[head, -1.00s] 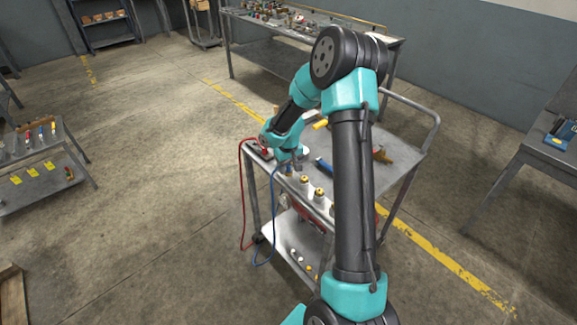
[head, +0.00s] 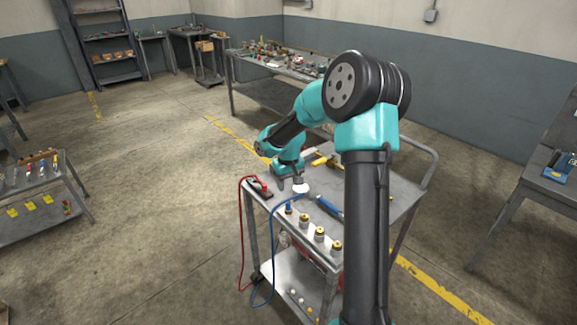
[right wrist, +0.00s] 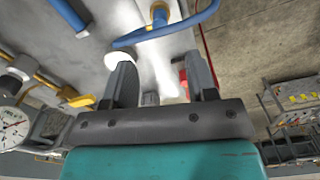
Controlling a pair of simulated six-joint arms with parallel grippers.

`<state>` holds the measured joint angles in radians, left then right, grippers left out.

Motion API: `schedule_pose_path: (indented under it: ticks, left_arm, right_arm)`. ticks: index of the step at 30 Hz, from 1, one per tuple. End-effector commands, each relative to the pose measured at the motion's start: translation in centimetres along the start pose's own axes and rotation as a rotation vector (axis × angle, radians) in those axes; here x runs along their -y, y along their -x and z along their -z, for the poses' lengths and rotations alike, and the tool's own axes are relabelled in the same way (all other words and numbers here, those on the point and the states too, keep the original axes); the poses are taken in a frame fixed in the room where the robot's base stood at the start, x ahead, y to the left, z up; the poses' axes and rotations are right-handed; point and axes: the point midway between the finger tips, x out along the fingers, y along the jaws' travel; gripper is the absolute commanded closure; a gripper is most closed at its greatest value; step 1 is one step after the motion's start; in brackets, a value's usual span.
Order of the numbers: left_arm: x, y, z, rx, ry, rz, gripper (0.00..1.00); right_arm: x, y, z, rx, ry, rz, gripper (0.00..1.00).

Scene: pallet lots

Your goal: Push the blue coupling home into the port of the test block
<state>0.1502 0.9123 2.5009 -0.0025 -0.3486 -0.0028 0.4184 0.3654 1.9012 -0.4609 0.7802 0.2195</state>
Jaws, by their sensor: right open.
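The blue coupling (head: 289,207) stands near the left front edge of the cart top, with its blue hose looping over the edge. In the right wrist view a blue and brass fitting (right wrist: 160,14) shows beyond my fingers, with the blue hose (right wrist: 165,32) crossing by it. I cannot tell how deep the coupling sits. My right gripper (head: 291,187) is over the cart behind the coupling; its fingers (right wrist: 162,85) are spread and empty, apart from the coupling. I cannot pick out the test block or its port with certainty. My left gripper is not in view.
Brass-topped fittings (head: 319,235) line the cart's front edge. A red coupling (head: 260,185) with a red hose is at the left corner. A white disc (head: 301,188), a blue-handled tool (head: 329,207) and a yellow-handled tool (head: 321,159) lie nearby.

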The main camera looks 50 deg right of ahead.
Motion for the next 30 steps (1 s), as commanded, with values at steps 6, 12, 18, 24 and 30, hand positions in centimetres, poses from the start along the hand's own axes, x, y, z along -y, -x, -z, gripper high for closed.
schedule_pose_path:
  ticks: [6,12,18,24,30]
  left_arm:
    - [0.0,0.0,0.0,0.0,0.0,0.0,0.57]
    - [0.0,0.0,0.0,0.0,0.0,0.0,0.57]
    - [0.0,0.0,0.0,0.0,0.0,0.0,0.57]
    - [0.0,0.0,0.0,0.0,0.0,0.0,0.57]
    - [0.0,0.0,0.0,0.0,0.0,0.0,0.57]
  right_arm:
    - [0.0,4.3,0.1,-0.004,0.0,0.0,0.48]
    - [0.0,6.6,0.0,-0.002,0.001,0.0,0.48]
    - [0.0,7.2,0.0,0.0,0.001,0.0,0.48]
    - [0.0,7.1,0.0,0.0,0.001,0.0,0.48]
    - [0.1,7.0,0.0,0.0,0.002,0.002,0.48]
